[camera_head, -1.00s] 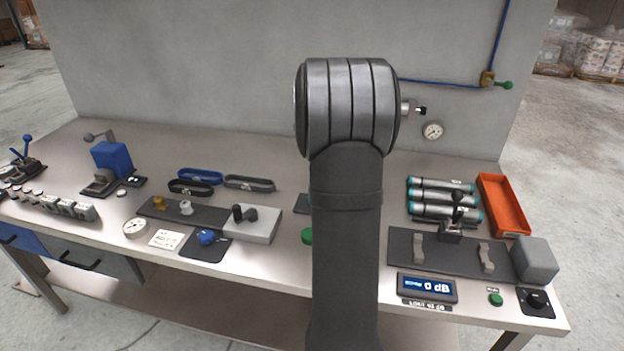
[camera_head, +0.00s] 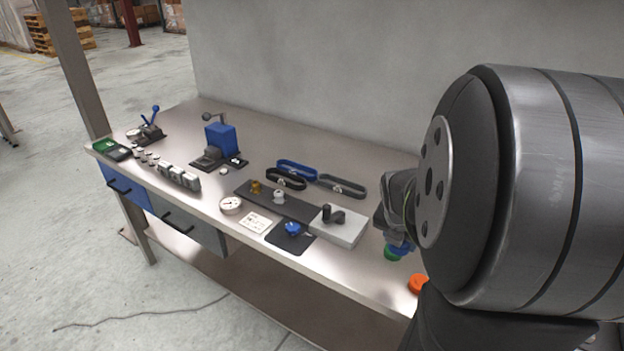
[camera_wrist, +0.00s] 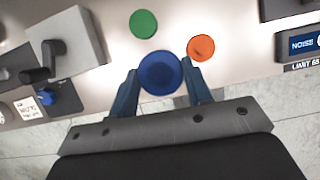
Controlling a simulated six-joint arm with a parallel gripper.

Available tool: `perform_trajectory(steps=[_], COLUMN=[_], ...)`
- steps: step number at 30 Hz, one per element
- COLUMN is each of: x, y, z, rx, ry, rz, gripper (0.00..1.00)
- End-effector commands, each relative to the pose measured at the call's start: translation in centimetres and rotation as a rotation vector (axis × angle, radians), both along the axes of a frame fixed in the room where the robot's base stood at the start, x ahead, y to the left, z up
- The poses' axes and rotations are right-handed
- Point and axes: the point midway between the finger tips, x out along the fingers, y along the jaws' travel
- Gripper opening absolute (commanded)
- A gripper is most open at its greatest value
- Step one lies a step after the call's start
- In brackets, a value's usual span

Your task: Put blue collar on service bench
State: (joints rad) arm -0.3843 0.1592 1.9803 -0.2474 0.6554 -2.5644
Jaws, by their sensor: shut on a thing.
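The blue collar (camera_wrist: 160,73) shows in the wrist view as a round blue disc between my two fingers. My gripper (camera_wrist: 160,82) is shut on it, a finger at each side. In the head view a little of the blue collar (camera_head: 399,249) shows under my gripper (camera_head: 398,243), at the bench's front edge; its height above the top is hard to tell. The service bench (camera_head: 330,275) is a long metal-topped table. A green disc (camera_wrist: 143,24) and an orange disc (camera_wrist: 201,48) lie on it close to the collar.
A grey block with a black handle (camera_head: 338,226) stands left of my gripper. A black pad with a blue knob (camera_head: 291,231) and blue and dark bands (camera_head: 297,170) lie farther left. A noise display (camera_wrist: 303,44) is right in the wrist view. A grey wall stands behind.

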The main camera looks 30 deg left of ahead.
Motion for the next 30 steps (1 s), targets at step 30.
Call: perform_trajectory(steps=[30], x=[-0.6], y=[11.7], z=[-10.1], rx=[-0.003], ry=[0.000], rz=[0.024], gripper=[0.23])
